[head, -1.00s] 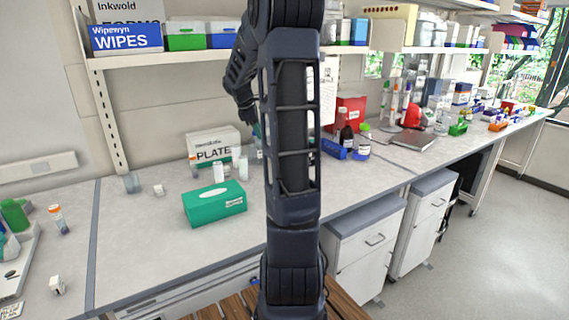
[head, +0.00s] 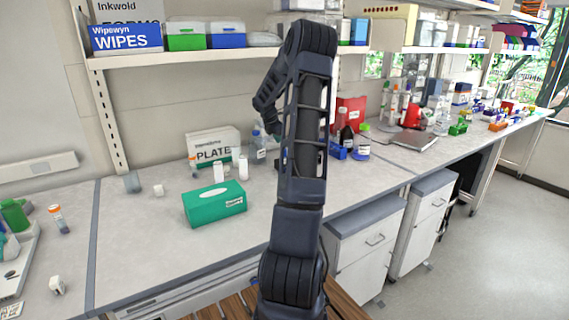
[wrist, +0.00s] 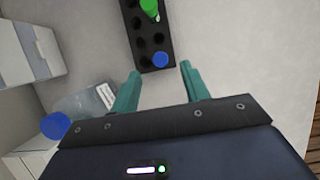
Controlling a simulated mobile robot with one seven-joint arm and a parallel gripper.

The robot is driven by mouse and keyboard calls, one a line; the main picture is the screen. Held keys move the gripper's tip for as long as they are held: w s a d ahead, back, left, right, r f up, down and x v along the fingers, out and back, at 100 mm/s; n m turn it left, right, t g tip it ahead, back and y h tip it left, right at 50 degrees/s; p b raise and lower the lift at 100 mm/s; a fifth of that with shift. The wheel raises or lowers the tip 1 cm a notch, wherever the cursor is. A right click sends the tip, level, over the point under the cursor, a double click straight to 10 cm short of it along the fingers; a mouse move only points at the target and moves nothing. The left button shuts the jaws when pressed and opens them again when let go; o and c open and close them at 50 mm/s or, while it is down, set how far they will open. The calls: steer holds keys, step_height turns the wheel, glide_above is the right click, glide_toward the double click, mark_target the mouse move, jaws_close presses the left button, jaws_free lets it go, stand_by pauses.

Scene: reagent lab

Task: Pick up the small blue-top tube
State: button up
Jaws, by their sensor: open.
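In the wrist view a small blue-top tube (wrist: 160,60) stands in the near end of a black rack (wrist: 143,28) with several empty holes. I see mainly its round cap from above. My gripper (wrist: 160,69) is open and empty. Its two teal fingers point toward the rack's near end, one on each side of the blue cap in the picture; I cannot tell how far above it they are. In the head view my arm hides most of the gripper, and I cannot make out the rack or the tube there.
A green-top tube (wrist: 149,7) stands farther up the same rack. A blue-capped bottle (wrist: 55,126) is left of my gripper in the wrist view, near white boxes (wrist: 32,48). A green tissue box (head: 214,204) sits on the bench. The bench surface right of the rack looks clear.

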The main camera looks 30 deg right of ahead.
steer(key=x, duration=0.8)
steer(key=shift+d+f, duration=0.1)
steer(key=shift+f, duration=0.2)
jaws_close()
